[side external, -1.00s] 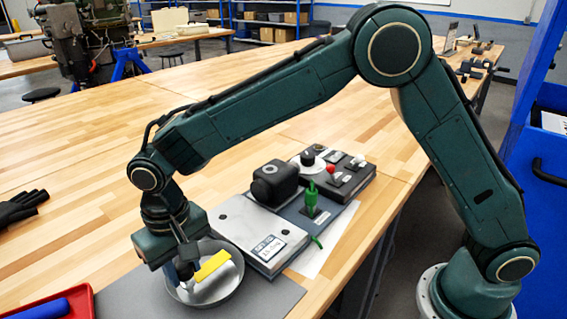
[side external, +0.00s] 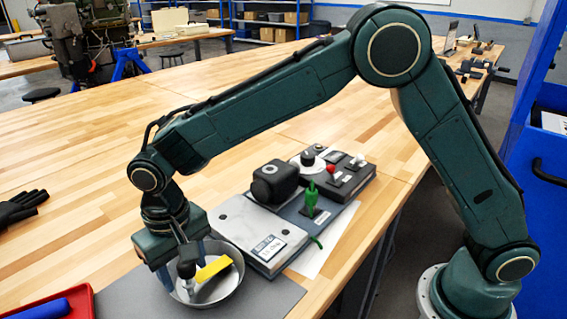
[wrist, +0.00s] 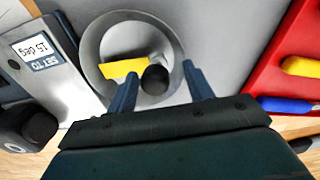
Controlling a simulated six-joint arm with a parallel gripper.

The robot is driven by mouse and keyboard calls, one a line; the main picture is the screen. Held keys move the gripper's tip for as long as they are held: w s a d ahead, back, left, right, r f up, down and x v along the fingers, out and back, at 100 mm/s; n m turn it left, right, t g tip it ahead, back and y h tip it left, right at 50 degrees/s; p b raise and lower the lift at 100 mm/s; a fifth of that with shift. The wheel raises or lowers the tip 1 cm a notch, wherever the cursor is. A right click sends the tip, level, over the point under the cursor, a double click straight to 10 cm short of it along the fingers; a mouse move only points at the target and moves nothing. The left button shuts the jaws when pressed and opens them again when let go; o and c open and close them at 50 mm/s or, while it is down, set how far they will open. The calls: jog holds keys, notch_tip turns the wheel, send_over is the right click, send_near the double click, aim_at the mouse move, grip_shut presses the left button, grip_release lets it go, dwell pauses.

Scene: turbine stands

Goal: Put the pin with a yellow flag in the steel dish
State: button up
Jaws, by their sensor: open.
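The pin with the yellow flag (side external: 214,268) is in the steel dish (side external: 238,284), its dark round head (side external: 186,269) beside the flag. The wrist view shows the yellow flag (wrist: 122,68) and dark head (wrist: 155,80) inside the dish (wrist: 91,50). The pin appears to lean there; its lower end is hard to make out. My gripper (side external: 187,274) is open just over the dish. In the wrist view its two blue fingers (wrist: 160,74) stand apart on either side of the dark head, with gaps.
A control box with a grey cover (side external: 250,232), black block (side external: 275,185) and green-flagged piece (side external: 312,197) stands close right of the dish. A red tray (wrist: 285,75) with yellow and blue handles lies on the other side. Black gloves (side external: 22,207) lie far left.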

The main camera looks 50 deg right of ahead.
notch_tip(320, 180, up, 12)
dwell(0.6)
jog(key=shift+d, duration=0.1)
dwell(0.4)
jog(key=s+d+r+t, duration=0.1)
jog(key=s+d+r, duration=0.3)
jog(key=d, duration=0.6)
jog(key=s+d+r+t, duration=0.2)
jog(key=s+d+r, duration=0.25)
jog(key=d, duration=0.45)
jog(key=s+d+f+t, duration=0.1)
jog(key=s+d+f, duration=0.1)
jog(key=s+d, duration=0.3)
jog(key=s+d+f+t, duration=0.1)
jog(key=s+d+f, duration=0.1)
jog(key=s+d, duration=0.3)
jog(key=s, duration=0.4)
jog(key=shift+s+d+f+t, duration=0.3)
jog(key=shift+s+d, duration=0.05)
